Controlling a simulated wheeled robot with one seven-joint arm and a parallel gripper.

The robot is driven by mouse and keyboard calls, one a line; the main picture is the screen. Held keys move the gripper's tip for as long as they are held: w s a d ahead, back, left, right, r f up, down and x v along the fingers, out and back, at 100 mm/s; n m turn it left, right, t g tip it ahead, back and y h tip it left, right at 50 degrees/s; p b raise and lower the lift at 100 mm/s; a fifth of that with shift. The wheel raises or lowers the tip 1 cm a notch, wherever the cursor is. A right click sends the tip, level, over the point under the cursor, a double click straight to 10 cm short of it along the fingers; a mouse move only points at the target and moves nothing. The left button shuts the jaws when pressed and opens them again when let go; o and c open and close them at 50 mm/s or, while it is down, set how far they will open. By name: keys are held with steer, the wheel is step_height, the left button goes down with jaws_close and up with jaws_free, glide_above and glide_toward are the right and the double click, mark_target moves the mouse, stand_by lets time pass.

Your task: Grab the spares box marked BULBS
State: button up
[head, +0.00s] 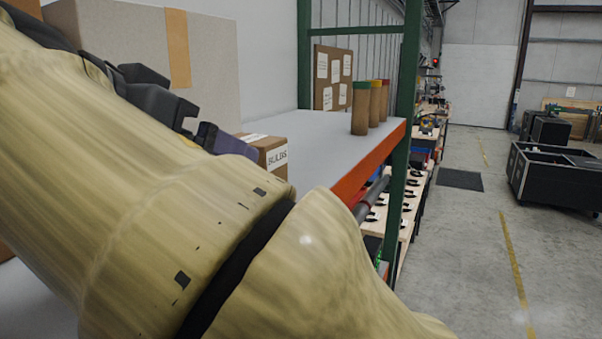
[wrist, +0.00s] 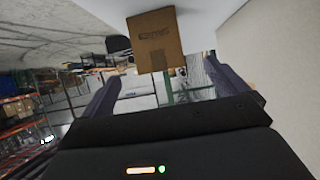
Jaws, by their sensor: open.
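The box marked BULBS (head: 270,153) is a small brown carton with a white label, on the grey shelf in the head view. My own arm hides its lower left part. In the wrist view a brown carton (wrist: 155,40) with dark, unreadable print appears to be the same box. It lies beyond the fingertips, roughly between them in the picture. My gripper (wrist: 162,72) is open, its two dark fingers spread and nothing seen held between them. In the head view only part of the gripper (head: 228,141) shows, just left of the box.
A large taped carton (head: 160,55) stands on the shelf behind my gripper. Three brown tubes (head: 368,108) with coloured caps stand near the shelf's right end, by a green upright (head: 405,100). The shelf (head: 325,130) between box and tubes is clear.

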steer(key=x, duration=0.6)
steer(key=shift+a+p, duration=0.15)
steer(key=shift+p, duration=0.25)
steer(key=shift+s, duration=0.25)
steer(key=shift+w+d+f+p, duration=0.15)
steer(key=shift+w+d+p, duration=0.25)
steer(key=shift+w+p, duration=0.25)
steer(key=p+x, duration=0.1)
steer(key=x, duration=0.2)
steer(key=shift+w+d, duration=0.1)
steer(key=shift+d, duration=0.05)
steer(key=shift+w+f, duration=0.25)
steer(key=shift+w, duration=0.1)
steer(key=shift+s, duration=0.1)
steer(key=c, duration=1.2)
